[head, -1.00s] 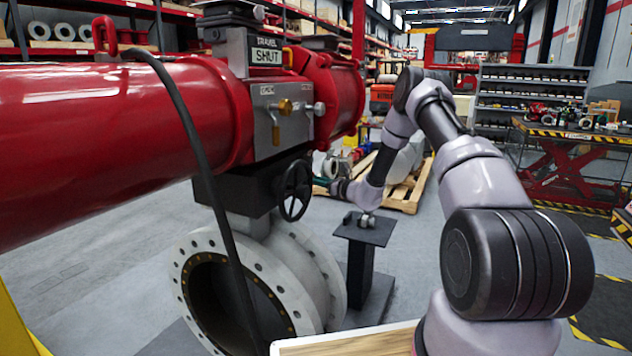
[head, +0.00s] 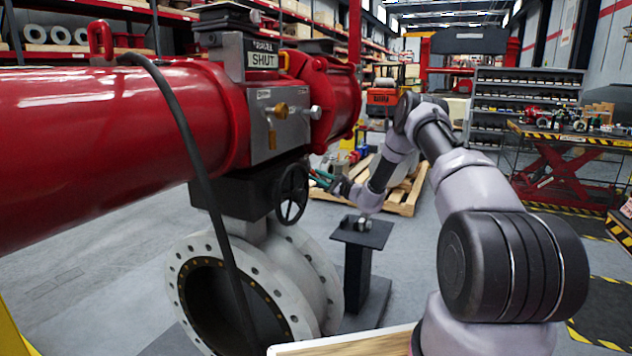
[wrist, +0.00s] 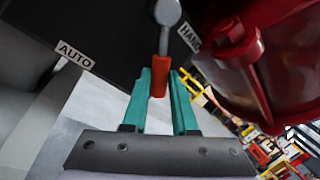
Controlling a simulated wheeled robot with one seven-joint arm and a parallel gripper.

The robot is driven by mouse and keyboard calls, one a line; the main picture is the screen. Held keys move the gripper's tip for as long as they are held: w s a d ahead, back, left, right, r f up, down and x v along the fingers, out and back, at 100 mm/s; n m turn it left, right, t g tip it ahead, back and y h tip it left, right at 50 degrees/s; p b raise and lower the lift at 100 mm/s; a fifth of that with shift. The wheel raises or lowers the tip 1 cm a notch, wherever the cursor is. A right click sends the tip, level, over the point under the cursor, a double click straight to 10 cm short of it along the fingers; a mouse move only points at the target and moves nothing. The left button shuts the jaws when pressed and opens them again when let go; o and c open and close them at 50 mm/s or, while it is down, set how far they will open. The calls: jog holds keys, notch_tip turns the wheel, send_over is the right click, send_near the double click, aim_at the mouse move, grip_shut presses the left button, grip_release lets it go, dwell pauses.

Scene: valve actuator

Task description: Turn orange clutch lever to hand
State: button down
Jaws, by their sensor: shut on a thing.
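The orange clutch lever (wrist: 162,68) hangs from a grey round hub (wrist: 167,12) on the dark gearbox face in the wrist view. An AUTO label (wrist: 75,55) is on the left and a HAND label (wrist: 189,38), partly cut off by a red part, is on the right. The lever points down in that view, between the labels. My gripper (wrist: 161,80) has its green fingers on either side of the orange grip, shut on it. In the head view my gripper (head: 319,178) is just right of the black handwheel (head: 292,193); the lever is hidden there.
The red actuator cylinder (head: 110,120) and its grey SHUT-marked indicator box (head: 262,60) stand above the gearbox. A grey flanged valve body (head: 310,265) is below. A black cable (head: 197,160) hangs in front. A black pedestal (head: 357,275) stands below my forearm.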

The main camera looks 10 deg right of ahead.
jog(key=shift+w+d+r+n+g+y, duration=0.2)
jog(key=shift+w+r+n+y, duration=0.1)
jog(key=shift+n, duration=0.55)
jog(key=shift+w+d+r+n+g+y, duration=0.1)
jog(key=shift+w+d+r+n+y, duration=0.15)
jog(key=shift+n, duration=0.65)
jog(key=shift+w+d+r+n+g+y, duration=0.15)
jog(key=shift+w+r+n+y, duration=0.15)
jog(key=shift+n, duration=0.55)
jog(key=shift+s+r, duration=0.1)
jog(key=shift+r, duration=0.05)
jog(key=c, duration=0.7)
grip_release()
jog(key=v, duration=1)
jog(key=shift+s+d, duration=0.25)
jog(key=shift+s, duration=0.05)
